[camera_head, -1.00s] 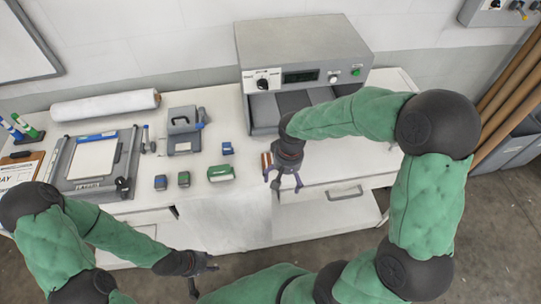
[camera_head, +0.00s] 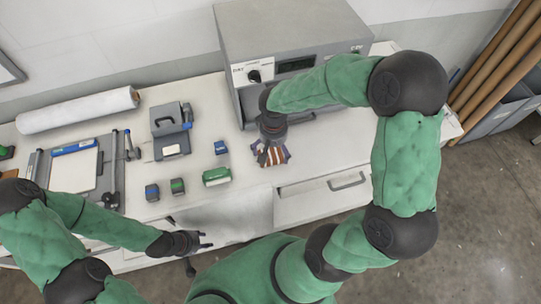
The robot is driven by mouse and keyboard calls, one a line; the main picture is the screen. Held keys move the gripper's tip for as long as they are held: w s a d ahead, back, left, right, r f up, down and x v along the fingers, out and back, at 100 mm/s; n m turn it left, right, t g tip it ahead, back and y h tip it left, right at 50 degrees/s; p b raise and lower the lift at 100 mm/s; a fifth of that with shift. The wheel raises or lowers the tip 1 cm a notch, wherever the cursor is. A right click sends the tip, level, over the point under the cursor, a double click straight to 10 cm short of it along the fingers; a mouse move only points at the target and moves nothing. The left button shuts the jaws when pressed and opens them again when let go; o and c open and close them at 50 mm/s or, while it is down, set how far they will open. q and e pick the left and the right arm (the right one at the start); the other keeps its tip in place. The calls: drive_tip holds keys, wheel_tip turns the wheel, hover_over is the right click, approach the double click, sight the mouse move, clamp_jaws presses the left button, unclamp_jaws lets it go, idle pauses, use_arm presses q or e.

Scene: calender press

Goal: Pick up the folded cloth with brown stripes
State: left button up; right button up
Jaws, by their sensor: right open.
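The folded cloth with brown stripes (camera_head: 281,154) lies on the white worktop in front of the grey press. My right gripper (camera_head: 268,157) is open and right at the cloth, covering its left part. Its fingers point down, and I cannot tell whether they touch the cloth. My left gripper (camera_head: 203,250) is open and empty, low in front of the worktop's front edge, away from the cloth.
The grey press (camera_head: 290,30) stands behind the cloth. A green-and-white stamp (camera_head: 216,177) and smaller blue and green stamps lie to the left. A grey hole punch (camera_head: 170,132), a paper trimmer (camera_head: 110,180) and a white roll (camera_head: 80,110) stand further left. The worktop right of the cloth is clear.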

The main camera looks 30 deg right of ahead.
sight(271, 156)
drive_tip(key=shift+w+a+f+b, duration=0.1)
drive_tip(key=shift+w+f+b, duration=0.1)
drive_tip(key=shift+f, duration=1.15)
drive_tip(key=shift+w+f+b, duration=0.2)
drive_tip(key=shift+f, duration=1.1)
drive_tip(key=shift+c, duration=0.3)
drive_tip(key=shift+s, duration=0.1)
drive_tip(key=c, duration=1.1)
